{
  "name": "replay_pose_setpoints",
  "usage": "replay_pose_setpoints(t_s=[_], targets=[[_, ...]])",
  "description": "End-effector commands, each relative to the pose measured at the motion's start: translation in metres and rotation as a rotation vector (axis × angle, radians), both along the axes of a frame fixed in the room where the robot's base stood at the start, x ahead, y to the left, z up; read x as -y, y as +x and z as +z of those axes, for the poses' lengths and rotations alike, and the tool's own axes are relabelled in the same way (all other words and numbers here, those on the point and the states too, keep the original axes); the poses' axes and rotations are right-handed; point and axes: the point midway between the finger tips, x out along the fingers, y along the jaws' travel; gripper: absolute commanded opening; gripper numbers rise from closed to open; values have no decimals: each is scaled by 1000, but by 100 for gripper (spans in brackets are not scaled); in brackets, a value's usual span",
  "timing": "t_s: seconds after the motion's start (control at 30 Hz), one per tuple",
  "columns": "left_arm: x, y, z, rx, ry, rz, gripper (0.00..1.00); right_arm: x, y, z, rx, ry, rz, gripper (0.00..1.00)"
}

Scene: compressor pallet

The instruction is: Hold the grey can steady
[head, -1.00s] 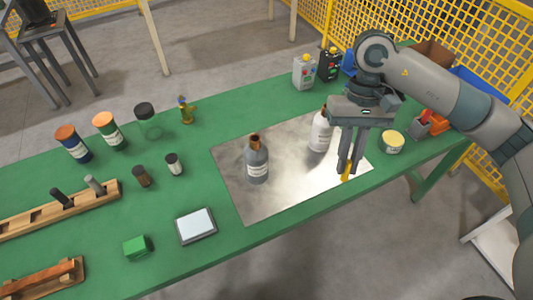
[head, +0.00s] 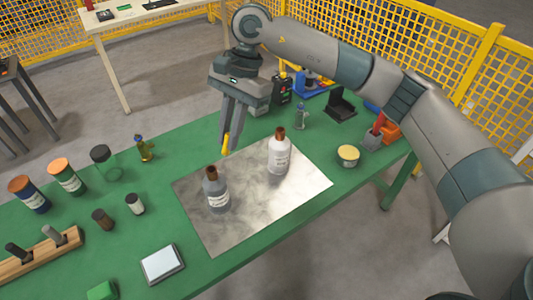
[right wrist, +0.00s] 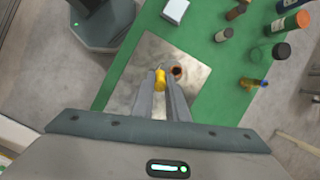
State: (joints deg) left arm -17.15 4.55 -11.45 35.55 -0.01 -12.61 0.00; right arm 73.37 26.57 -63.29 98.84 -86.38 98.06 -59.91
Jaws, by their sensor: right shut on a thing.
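My right gripper (head: 227,146) is shut on a small yellow thing (head: 226,143), above the sheet's back edge, apart from both bottles in the picture. In the right wrist view, the yellow thing (right wrist: 160,80) sits between the fingertips, beside a brown-topped bottle (right wrist: 177,72). My left gripper is not in view.
The green table (head: 130,235) carries orange-topped jars (head: 67,178), small bottles (head: 103,220), a wooden rack (head: 42,252) and a white-topped device (head: 163,264). A yellow tin (head: 348,155) stands right of the sheet. A yellow mesh fence (head: 400,55) stands behind.

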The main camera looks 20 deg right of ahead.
Motion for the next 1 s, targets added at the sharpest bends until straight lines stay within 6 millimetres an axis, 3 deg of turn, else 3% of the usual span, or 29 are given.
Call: replay_pose_setpoints(t_s=[0.1, 0.23, 0.63, 0.8, 1.0], targets=[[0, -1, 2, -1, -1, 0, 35, -24, 14, 17, 1, 0, -125, 0], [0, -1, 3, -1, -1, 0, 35, -40, 24, 28, 1, 0, -218, 0], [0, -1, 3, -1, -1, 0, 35, -48, 28, 33, -1, -2, -270, 0], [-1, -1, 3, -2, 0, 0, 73, -48, 28, 33, -1, -2, -269, 0], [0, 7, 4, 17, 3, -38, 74, -47, 28, 33, -2, -1, -269, 0]])
